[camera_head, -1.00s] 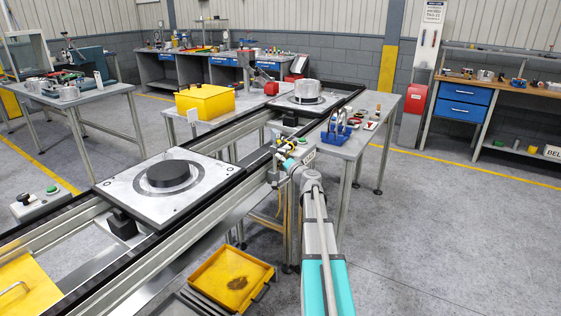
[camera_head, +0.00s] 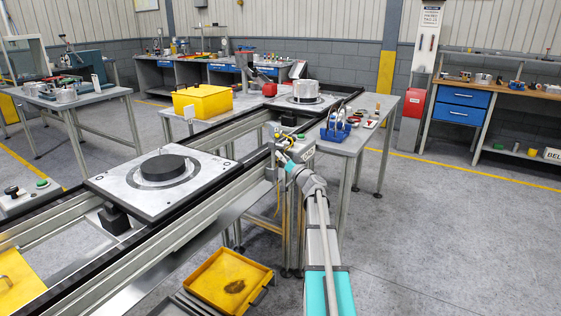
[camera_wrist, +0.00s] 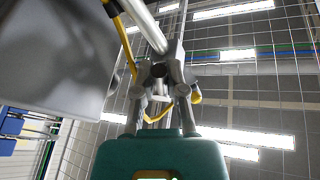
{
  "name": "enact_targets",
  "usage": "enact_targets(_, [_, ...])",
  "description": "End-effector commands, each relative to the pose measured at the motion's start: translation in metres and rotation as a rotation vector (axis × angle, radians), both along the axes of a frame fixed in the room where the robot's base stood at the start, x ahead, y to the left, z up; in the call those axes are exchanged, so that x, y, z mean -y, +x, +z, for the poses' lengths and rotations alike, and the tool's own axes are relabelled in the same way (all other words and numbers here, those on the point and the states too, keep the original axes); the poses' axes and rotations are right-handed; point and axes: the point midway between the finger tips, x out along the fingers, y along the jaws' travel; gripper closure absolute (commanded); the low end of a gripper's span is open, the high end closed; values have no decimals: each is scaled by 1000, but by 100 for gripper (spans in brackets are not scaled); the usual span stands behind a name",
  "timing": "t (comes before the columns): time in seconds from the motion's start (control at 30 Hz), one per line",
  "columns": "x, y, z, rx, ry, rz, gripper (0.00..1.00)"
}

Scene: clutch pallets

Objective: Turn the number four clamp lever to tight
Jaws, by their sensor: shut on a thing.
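My gripper (camera_head: 281,147) is small in the head view, beside the right rail of the conveyor, near the middle of the picture. In the wrist view my gripper (camera_wrist: 160,78) is shut, with its fingers around a dark round-ended piece. A grey metal rod (camera_wrist: 147,27) runs from the upper left down to the fingertips. It looks like a clamp lever, but no number shows on it. The near pallet (camera_head: 112,184) carries a black disc (camera_head: 162,166) on its grey plate. The far pallet (camera_head: 288,104) carries a silver round part (camera_head: 305,89).
A side table (camera_head: 352,147) with a blue rack (camera_head: 335,131) stands just beyond my gripper. A yellow box (camera_head: 202,101) is behind the conveyor. A yellow tray (camera_head: 222,262) lies low, left of my arm. The floor on the right is clear.

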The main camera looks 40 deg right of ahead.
Motion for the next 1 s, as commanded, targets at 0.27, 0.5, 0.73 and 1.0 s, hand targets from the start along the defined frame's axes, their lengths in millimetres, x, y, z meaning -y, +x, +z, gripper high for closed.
enact_targets(0.27, [9, 6, -3, 92, -205, 1, 100])
enact_targets(0.5, [13, 7, -3, 142, -320, 0, 100])
enact_targets(0.73, [13, 7, -3, 161, -360, 1, 100])
enact_targets(1.0, [13, 7, -3, 161, -363, 1, 100])
